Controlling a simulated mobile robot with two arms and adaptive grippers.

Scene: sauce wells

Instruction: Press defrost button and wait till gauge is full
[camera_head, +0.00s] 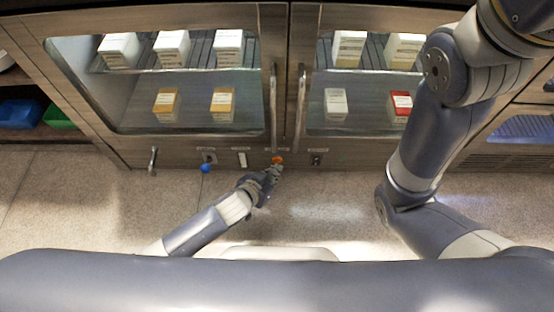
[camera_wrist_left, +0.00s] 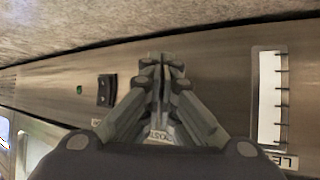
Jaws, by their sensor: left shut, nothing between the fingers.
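In the head view an orange button (camera_head: 277,160) sits on the panel strip below the glass doors. My left gripper (camera_head: 276,170) is shut and empty, with its fingertips right at the button; I cannot tell whether they touch or press it. In the left wrist view the shut fingers (camera_wrist_left: 163,68) point at the metal panel and hide the button. A label ending in "OST" (camera_wrist_left: 158,134) shows partly between the fingers. A white gauge strip (camera_head: 242,159) is left of the button; in the wrist view the gauge (camera_wrist_left: 270,97) looks white with black tick marks, no coloured fill visible.
A black rocker switch (camera_wrist_left: 106,90) and small green light (camera_wrist_left: 79,90) are on the panel. A blue knob (camera_head: 206,168) and metal lever (camera_head: 153,161) are further left. Vertical door handles (camera_head: 273,105) rise above the button. Boxes (camera_head: 222,104) stand behind the glass. The floor in front is clear.

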